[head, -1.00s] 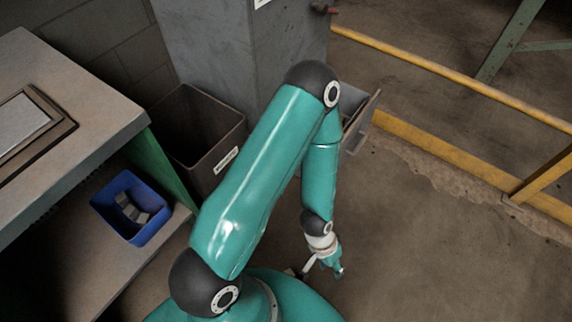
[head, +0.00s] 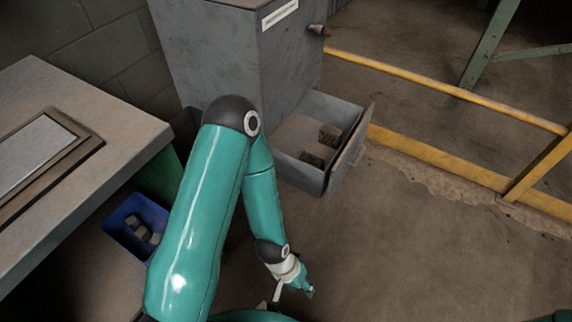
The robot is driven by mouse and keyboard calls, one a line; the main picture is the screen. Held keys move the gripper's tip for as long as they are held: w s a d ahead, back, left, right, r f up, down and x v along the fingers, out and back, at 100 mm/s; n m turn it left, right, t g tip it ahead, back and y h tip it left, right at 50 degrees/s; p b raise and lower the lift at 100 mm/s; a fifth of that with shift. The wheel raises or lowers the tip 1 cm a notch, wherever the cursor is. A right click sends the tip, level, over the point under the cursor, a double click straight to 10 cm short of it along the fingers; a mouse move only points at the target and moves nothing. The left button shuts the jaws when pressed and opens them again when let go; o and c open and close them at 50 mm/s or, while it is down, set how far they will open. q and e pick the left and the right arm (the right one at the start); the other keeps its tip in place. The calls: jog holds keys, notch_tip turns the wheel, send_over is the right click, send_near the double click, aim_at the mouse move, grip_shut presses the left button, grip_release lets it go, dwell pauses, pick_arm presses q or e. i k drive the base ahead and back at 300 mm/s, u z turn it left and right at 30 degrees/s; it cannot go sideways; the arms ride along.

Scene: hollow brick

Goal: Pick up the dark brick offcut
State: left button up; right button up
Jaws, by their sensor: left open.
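An open grey drawer (head: 300,172) in the metal cabinet holds two small blocks. The nearer block (head: 312,160) looks dark, with a speckled or holed face, and looks like the dark brick offcut. The other block (head: 329,135) is browner and lies farther back against the drawer's right side. My left gripper (head: 294,293) is open and empty, low over the floor, in front of the drawer and apart from it. My right gripper is not in view.
The grey cabinet (head: 290,55) stands behind the drawer. A blue bin (head: 120,217) with several grey pieces sits on the shelf under the workbench (head: 120,125) at left. A yellow rail (head: 440,85) runs at right. Floor (head: 430,250) at right is clear.

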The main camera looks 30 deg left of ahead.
aim_at(310, 159)
jog(key=u, duration=0.4)
jog(key=i, duration=1)
